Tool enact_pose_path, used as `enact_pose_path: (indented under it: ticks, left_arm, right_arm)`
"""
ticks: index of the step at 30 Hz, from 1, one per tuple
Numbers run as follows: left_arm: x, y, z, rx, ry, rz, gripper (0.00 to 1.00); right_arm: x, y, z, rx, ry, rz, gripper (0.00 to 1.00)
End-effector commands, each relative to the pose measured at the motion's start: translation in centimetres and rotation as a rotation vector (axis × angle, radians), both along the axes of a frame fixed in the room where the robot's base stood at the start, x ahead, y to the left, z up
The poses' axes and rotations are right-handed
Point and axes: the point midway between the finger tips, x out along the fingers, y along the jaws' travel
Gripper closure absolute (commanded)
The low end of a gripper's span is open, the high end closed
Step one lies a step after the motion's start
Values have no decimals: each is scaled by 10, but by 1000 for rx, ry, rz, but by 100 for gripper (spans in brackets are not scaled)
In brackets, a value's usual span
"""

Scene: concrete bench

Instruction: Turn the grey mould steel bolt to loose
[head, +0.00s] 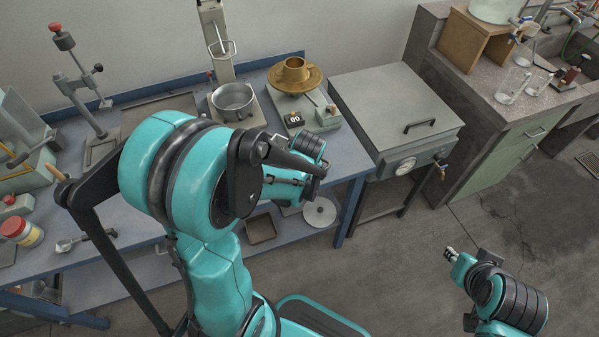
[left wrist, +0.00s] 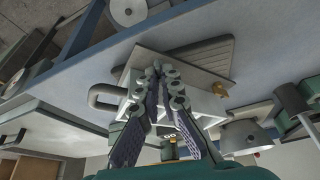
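A pale grey block (left wrist: 205,101), which may be the mould, sits at the blue bench in the left wrist view. A grey curved handle (left wrist: 103,97) is at its left and a small brass-coloured part (left wrist: 219,89) at its right. My left gripper (left wrist: 165,72) is in front of the block, its fingertips close together; whether anything is between them is unclear. I cannot make out the steel bolt. In the head view my left arm hides the bench there. My right gripper (head: 449,254) is over the floor, away from the bench; its finger gap is too small to judge.
On the blue bench (head: 345,157) stand a metal pot (head: 233,99), a scale with a brass dish (head: 294,77) and a red-knobbed stand (head: 77,83). A grey lidded cabinet (head: 393,107) is right of it. The floor (head: 420,215) around my right gripper is clear.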

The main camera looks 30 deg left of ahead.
Motion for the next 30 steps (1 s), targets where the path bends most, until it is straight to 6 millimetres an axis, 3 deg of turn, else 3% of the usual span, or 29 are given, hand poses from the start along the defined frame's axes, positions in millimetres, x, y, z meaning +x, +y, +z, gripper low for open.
enact_pose_path:
  ticks: [15,30]
  left_arm:
    - [4,-3,0,-1,0,440,100]
    - [5,-4,0,-2,0,617,100]
  right_arm:
    - [0,0,-6,0,0,0,71]
    - [0,0,-8,0,0,0,71]
